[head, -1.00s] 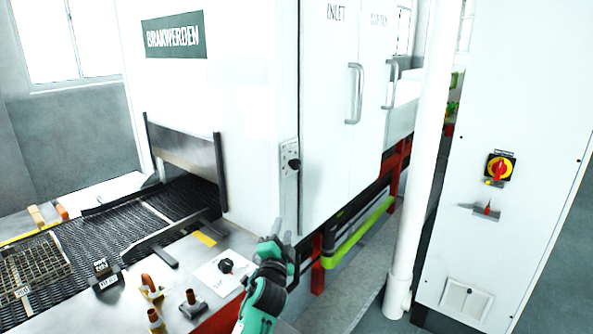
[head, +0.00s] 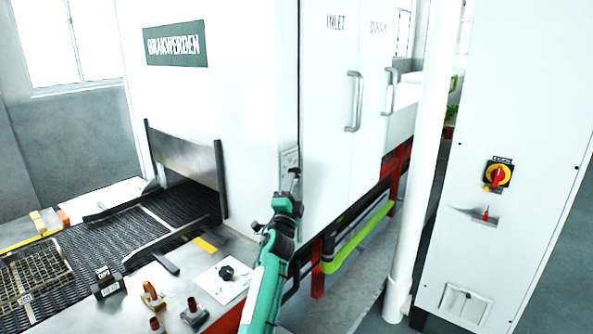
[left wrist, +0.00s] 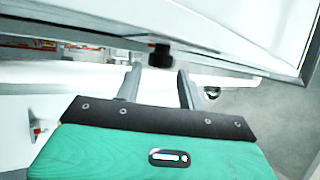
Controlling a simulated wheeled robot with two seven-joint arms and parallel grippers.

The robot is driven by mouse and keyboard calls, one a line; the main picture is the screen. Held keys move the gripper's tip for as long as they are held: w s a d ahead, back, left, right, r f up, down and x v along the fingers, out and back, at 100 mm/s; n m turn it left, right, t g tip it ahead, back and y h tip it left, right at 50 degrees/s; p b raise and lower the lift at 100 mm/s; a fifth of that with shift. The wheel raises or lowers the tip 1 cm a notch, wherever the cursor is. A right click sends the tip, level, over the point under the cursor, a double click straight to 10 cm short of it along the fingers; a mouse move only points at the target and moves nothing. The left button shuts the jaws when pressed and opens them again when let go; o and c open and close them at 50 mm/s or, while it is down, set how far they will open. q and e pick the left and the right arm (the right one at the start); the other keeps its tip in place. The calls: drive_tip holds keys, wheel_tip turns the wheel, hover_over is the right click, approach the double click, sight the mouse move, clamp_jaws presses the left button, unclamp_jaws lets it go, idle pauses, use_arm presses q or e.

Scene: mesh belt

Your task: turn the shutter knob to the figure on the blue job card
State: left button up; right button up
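The shutter knob is a small black knob (left wrist: 160,56) in the left wrist view, just ahead of and between my left gripper's fingertips. It sits on a narrow metal plate (head: 289,158) at the corner of the white machine. In the head view my left gripper (head: 292,178) is at that plate and hides the knob. In the left wrist view my left gripper (left wrist: 160,80) has its fingers apart with nothing clearly held between them. I cannot make out a blue job card or the knob's figures. My right gripper is out of view.
A second black knob (head: 226,272) sits on a white plate on the steel table. Copper-coloured fittings (head: 152,294) and black labelled blocks (head: 106,283) stand nearby. The mesh belt (head: 120,222) runs under the raised shutter (head: 183,154). A white pipe (head: 412,170) stands to the right.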

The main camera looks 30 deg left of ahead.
sight(297, 173)
use_arm(q)
drive_tip(key=shift+p+x, duration=0.4)
drive_tip(key=shift+x, duration=2.25)
